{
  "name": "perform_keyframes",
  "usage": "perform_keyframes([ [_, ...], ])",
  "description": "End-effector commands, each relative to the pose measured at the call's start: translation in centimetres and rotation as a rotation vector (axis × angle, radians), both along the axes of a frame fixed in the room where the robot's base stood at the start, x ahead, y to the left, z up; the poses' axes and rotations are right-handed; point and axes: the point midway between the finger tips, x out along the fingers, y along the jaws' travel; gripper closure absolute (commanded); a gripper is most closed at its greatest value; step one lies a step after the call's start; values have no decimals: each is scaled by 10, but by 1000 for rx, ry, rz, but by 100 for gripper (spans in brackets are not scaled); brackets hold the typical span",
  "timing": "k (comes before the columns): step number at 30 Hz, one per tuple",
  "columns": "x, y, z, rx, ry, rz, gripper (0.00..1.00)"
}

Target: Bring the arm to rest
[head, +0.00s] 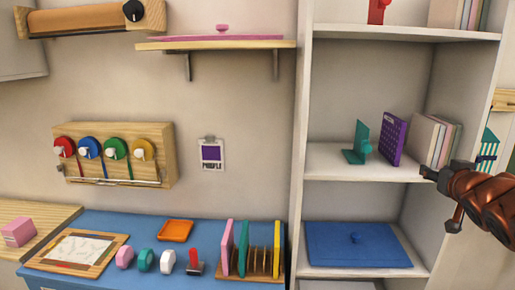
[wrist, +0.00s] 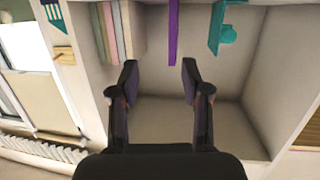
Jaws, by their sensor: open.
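My gripper (head: 441,194) is at the right of the head view, in front of the open shelf unit, at about the height of its middle shelf. In the wrist view my gripper (wrist: 159,80) shows two dark fingers spread apart with nothing between them. Beyond the fingertips are a purple upright panel (wrist: 173,32) and a teal object (wrist: 228,30), and neither is touched. In the head view the purple panel (head: 393,139) and the teal object (head: 358,143) stand on the middle shelf.
Pale books (head: 430,138) stand beside the purple panel. A blue lidded pad (head: 357,245) lies on the lower shelf. The blue table (head: 95,223) at left holds stamps, an orange tray (head: 175,231) and a rack with upright coloured pads (head: 243,248). The shelf's upright sides flank the compartments.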

Motion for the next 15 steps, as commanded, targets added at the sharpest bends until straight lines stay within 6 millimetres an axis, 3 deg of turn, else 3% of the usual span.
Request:
perform_keyframes([
  [4,-11,19,-28,8,122,-44,53],
  [8,-36,43,-71,24,300,-85,53],
  [15,-114,101,-149,60,672,-105,53],
])
